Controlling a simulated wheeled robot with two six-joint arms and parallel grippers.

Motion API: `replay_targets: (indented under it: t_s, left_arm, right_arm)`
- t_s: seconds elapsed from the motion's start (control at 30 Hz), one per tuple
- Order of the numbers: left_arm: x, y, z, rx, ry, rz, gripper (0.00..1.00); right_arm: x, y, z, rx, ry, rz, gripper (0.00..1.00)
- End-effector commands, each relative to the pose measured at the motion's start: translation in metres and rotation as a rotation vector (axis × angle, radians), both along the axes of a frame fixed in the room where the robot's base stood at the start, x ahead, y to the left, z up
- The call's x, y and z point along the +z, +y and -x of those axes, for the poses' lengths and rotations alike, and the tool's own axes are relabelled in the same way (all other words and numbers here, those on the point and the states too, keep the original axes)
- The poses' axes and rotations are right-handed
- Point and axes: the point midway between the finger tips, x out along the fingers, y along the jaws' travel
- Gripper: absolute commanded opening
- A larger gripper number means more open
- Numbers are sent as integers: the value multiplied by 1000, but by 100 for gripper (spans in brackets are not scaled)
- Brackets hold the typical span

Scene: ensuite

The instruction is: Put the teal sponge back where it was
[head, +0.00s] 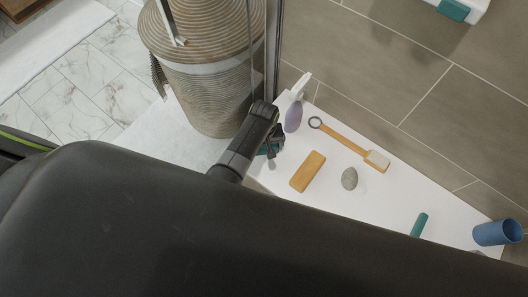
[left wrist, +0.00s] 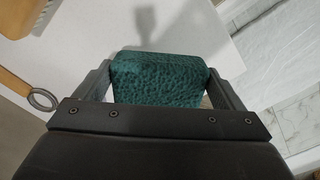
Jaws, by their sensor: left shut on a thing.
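The teal sponge (left wrist: 160,80) is a rough, dark-teal block between the two fingers of my left gripper in the left wrist view. My left gripper (head: 272,146) is shut on it, over the left end of the white ledge (head: 385,205). In the head view only a sliver of teal shows beside the fingers; the rest is hidden by the gripper. I cannot tell whether the sponge touches the ledge. My right gripper is not in view.
On the ledge are a spray bottle (head: 293,117), a wooden brush (head: 350,143), a tan bar (head: 308,171), a grey stone (head: 349,179), a teal item (head: 419,225) and a blue cup (head: 497,233). A wicker basket (head: 205,95) stands left. A teal block (head: 453,10) sits upper right.

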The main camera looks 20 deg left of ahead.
Motion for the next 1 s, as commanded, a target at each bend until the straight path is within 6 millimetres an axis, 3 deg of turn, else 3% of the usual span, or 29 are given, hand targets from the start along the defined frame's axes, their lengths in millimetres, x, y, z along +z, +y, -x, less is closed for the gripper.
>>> replay_targets:
  t_s: [0.1, 0.3, 0.67, 0.7, 0.77, 1.0]
  left_arm:
    - [-19, 0, 0, 0, 0, 0, 72]
    - [-36, 0, 0, 0, -1, 0, 72]
    - [-38, 0, 1, 0, 1, 0, 72]
    - [-38, 0, 1, 0, 1, 0, 93]
    - [-38, 0, 1, 0, 1, 0, 100]
    - [-37, 0, 0, 0, 0, 0, 100]
  right_arm:
    - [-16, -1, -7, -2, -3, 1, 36]
    - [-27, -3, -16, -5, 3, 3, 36]
    - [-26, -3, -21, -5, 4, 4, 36]
    - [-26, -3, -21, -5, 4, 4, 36]
    - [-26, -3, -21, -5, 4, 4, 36]
    - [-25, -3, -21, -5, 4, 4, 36]
